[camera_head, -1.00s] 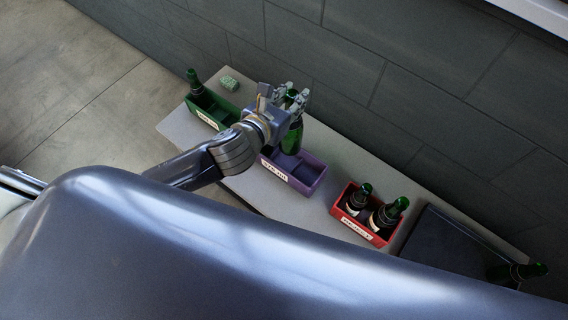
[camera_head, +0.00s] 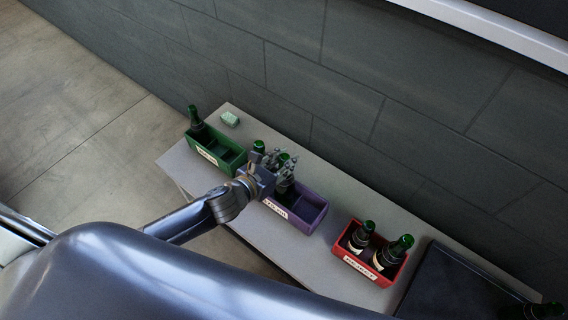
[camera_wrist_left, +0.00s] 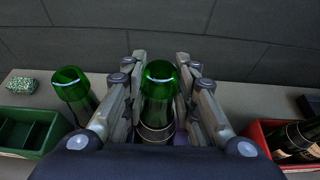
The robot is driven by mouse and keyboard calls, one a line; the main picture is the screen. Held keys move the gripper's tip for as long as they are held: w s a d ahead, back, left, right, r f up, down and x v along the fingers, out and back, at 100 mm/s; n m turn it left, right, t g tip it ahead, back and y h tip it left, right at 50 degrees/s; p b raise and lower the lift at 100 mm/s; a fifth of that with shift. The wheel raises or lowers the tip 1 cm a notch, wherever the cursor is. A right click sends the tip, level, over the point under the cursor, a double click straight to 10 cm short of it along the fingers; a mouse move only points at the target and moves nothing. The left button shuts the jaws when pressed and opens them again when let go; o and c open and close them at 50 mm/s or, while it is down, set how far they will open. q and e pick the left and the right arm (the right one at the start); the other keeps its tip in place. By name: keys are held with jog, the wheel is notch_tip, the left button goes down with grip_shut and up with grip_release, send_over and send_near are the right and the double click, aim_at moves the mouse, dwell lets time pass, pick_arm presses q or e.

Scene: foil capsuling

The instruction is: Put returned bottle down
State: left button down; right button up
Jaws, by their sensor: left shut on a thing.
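My left gripper (camera_head: 280,172) is shut on a green bottle (camera_wrist_left: 158,92), which stands upright between the fingers in the left wrist view. In the head view the held bottle's neck (camera_head: 283,159) shows at the back part of the purple crate (camera_head: 308,216). Its base is hidden by the gripper and crate. A second green bottle (camera_wrist_left: 76,92) stands just left of the gripper, apart from the fingers. Its top also shows in the head view (camera_head: 258,146), but its base is hidden. My right gripper is not in view.
A green crate (camera_head: 227,169) with one bottle (camera_head: 196,119) stands at the left, near a green-white block (camera_head: 230,118). A red crate (camera_head: 349,262) with two bottles stands right of the purple crate. A dark flat box (camera_head: 450,285) lies farther right. A grey wall runs behind the table.

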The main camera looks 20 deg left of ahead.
pick_arm(q)
jog(key=shift+w+f, duration=0.1)
jog(key=shift+f, duration=0.4)
jog(key=shift+f, duration=0.2)
jog(key=c, duration=1.3)
grip_release()
jog(key=shift+r, duration=0.25)
jog(key=shift+s+a, duration=0.1)
jog(key=shift+s, duration=0.35)
jog(key=v, duration=1.1)
jog(key=shift+b, duration=0.45)
